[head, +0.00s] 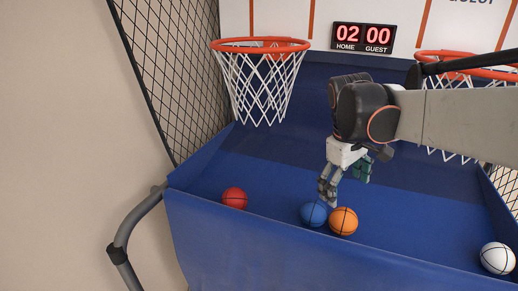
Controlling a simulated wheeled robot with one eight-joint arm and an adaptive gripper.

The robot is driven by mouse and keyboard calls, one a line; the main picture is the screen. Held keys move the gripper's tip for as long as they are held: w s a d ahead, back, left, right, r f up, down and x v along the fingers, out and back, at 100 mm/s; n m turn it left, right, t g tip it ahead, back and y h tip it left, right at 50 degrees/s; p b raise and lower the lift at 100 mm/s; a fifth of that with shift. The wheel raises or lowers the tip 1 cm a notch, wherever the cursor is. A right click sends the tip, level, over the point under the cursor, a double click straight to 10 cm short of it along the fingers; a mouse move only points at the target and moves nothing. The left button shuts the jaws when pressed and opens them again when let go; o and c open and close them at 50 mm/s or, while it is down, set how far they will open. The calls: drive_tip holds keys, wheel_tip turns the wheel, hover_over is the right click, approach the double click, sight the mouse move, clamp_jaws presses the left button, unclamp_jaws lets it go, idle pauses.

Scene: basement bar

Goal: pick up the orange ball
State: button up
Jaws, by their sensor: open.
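The orange ball (343,221) rests on the blue bed (265,172) of the arcade basketball game, close behind its front wall. It has dark seams and sits right beside a blue ball (313,213), on that ball's right. My gripper (345,190) is open and points down, above and slightly behind the two balls. One finger reaches down close to the gap between them; I cannot tell whether it touches either ball. Nothing shows between the fingers. The lower back of the orange ball's surroundings is partly hidden.
A red ball (234,198) lies to the left and a white ball (497,258) at the far right front. The front wall (290,258) rises before the balls. A netted hoop (262,75) hangs at upper left, another (462,62) behind my arm. Black netting (180,70) closes the left side.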

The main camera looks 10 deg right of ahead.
sight(345, 212)
drive_tip(key=f, duration=0.1)
drive_tip(key=s+b, duration=0.1)
drive_tip(key=f+b, duration=0.1)
drive_tip(key=shift+s+d+f, duration=0.15)
drive_tip(key=shift+d+f, duration=0.1)
drive_tip(key=shift+f, duration=0.05)
drive_tip(key=f+b, duration=0.1)
drive_tip(key=w+f+b, duration=0.1)
drive_tip(key=f, duration=0.1)
drive_tip(key=f+b, duration=0.1)
drive_tip(key=shift+w+d+f, duration=0.15)
drive_tip(key=shift+d+f, duration=0.15)
drive_tip(key=shift+d, duration=0.1)
drive_tip(key=shift+s+d+f+b, duration=0.1)
drive_tip(key=shift+s+f+b, duration=0.15)
drive_tip(key=shift+f, duration=0.2)
drive_tip(key=shift+w+d+f+b, duration=0.1)
drive_tip(key=shift+f+b, duration=0.45)
drive_tip(key=shift+f, duration=0.35)
drive_tip(key=shift+w+d+f+b, duration=0.15)
drive_tip(key=shift+f+b, duration=0.45)
drive_tip(key=shift+f, duration=0.25)
drive_tip(key=shift+w+d+f+b, duration=0.1)
drive_tip(key=shift+f+b, duration=0.45)
drive_tip(key=shift+f, duration=0.35)
drive_tip(key=shift+r, duration=0.1)
drive_tip(key=c, duration=1.2)
